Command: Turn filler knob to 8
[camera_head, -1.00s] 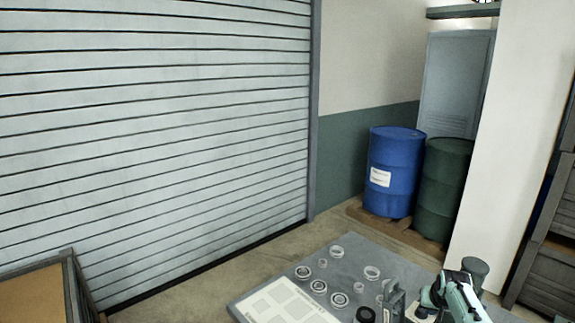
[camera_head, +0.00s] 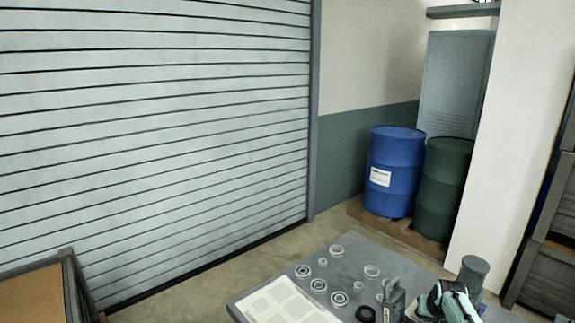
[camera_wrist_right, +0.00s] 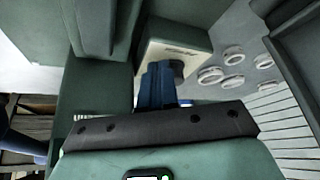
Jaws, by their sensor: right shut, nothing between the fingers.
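In the right wrist view my right gripper (camera_wrist_right: 158,84) has blue fingers, shut and empty. Just at their tips is a dark round knob (camera_wrist_right: 178,68) on a pale panel (camera_wrist_right: 160,47) with small dark lettering. The fingers partly cover the knob, and I cannot tell whether they touch it. The knob's setting and any scale numbers are not readable. In the head view the right gripper's fingers cannot be made out, and the knob does not show clearly. My left gripper is in neither view.
A grey table (camera_head: 330,263) carries several metal rings (camera_head: 338,298), a pale marked sheet (camera_head: 280,303) and a grey upright part (camera_head: 394,298). Green housings (camera_wrist_right: 100,95) crowd the gripper in the wrist view. Blue (camera_head: 395,170) and green (camera_head: 442,190) drums stand behind.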

